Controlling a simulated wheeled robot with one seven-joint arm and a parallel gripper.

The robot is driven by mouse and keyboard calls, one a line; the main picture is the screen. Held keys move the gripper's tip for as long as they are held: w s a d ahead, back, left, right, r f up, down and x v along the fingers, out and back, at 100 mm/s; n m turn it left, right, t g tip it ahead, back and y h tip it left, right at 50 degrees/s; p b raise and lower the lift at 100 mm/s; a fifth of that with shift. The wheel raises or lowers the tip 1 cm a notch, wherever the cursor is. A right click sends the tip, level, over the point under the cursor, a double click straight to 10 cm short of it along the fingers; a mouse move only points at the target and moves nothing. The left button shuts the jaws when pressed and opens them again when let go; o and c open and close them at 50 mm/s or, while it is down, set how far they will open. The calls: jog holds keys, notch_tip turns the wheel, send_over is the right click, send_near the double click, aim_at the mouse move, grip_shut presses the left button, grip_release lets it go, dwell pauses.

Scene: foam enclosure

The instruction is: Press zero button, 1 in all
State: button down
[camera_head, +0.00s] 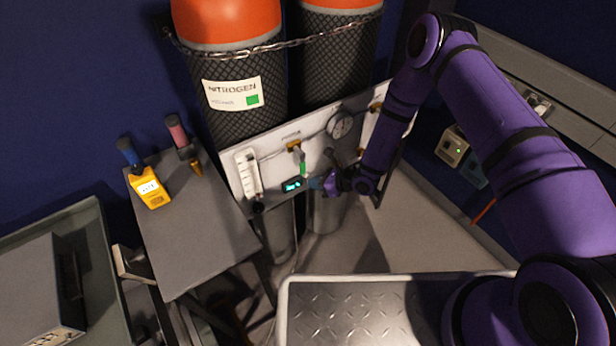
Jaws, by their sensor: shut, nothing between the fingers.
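A white gas panel (275,155) stands in front of two gas cylinders. A small dark display with teal lit digits (292,185) sits low on the panel. My gripper (318,186) is shut and empty, close to the right side of this display. Whether its tips touch the panel, I cannot tell. The zero button is not clearly seen; the gripper may cover that spot. A flow meter tube (249,174), a valve with a green part (298,155) and a round gauge (340,124) are also on the panel.
A nitrogen cylinder (235,110) with an orange top is chained behind the panel. A grey side table (200,240) at left holds a yellow handheld meter (149,188) and a red-capped tool (178,132). Wall sockets (452,146) are at right.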

jog(key=shift+w+a, duration=0.2)
jog(key=shift+w, duration=0.1)
dwell(0.9)
jog(key=shift+s+d, duration=0.45)
jog(key=shift+s, duration=0.2)
jog(key=s+d, duration=0.2)
jog(key=s, duration=0.2)
jog(key=shift+s+d, duration=0.1)
jog(key=shift+d, duration=0.3)
dwell(0.8)
